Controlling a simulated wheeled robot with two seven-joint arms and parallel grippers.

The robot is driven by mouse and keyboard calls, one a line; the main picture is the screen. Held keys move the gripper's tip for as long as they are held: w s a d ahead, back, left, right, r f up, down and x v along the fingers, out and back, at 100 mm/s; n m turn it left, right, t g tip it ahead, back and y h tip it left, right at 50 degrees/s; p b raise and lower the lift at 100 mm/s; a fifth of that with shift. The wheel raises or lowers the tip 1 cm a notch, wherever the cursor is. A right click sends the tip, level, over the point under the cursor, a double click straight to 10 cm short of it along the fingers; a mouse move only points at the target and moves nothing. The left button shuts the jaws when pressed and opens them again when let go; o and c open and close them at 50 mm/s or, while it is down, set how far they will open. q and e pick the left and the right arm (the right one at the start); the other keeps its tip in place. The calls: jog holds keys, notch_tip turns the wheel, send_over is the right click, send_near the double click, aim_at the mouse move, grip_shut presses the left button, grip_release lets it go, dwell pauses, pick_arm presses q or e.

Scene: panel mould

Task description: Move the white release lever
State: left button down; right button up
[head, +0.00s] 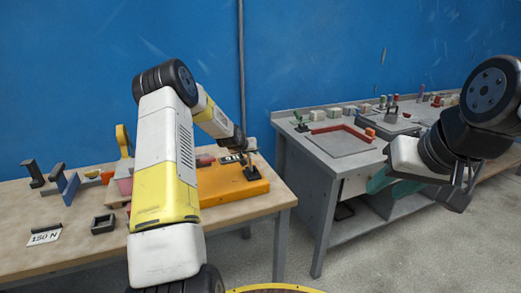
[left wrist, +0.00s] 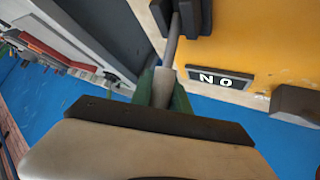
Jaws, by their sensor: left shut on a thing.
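The white release lever (left wrist: 164,88) shows in the left wrist view as a pale grip on a thin grey rod. The rod runs up into a dark bracket (left wrist: 181,18) on the yellow-orange mould (left wrist: 250,35). My left gripper (left wrist: 163,98) is shut on the lever, with its green fingertips on both sides of the grip. In the head view the orange mould (head: 235,193) lies on the wooden table, and my left gripper (head: 243,150) is at its back right, by the dark bracket (head: 251,173). The lever is hard to make out there. My right gripper (head: 462,187) hangs at the right, away from the mould; its opening is unclear.
A black plate marked NO (left wrist: 220,79) is on the mould beside the lever. The wooden table (head: 75,250) also bears a dark square frame (head: 103,224), a 150 N card (head: 44,238) and several small parts. A grey bench (head: 300,150) stands to the right, across a gap.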

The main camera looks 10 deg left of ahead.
pick_arm(q)
jog(key=shift+w+a+f, duration=0.15)
dwell(0.4)
jog(key=c, duration=1.3)
grip_release()
jog(key=shift+g, duration=0.3)
jog(key=shift+o, duration=0.2)
jog(key=v, duration=0.7)
jog(key=shift+s, duration=0.3)
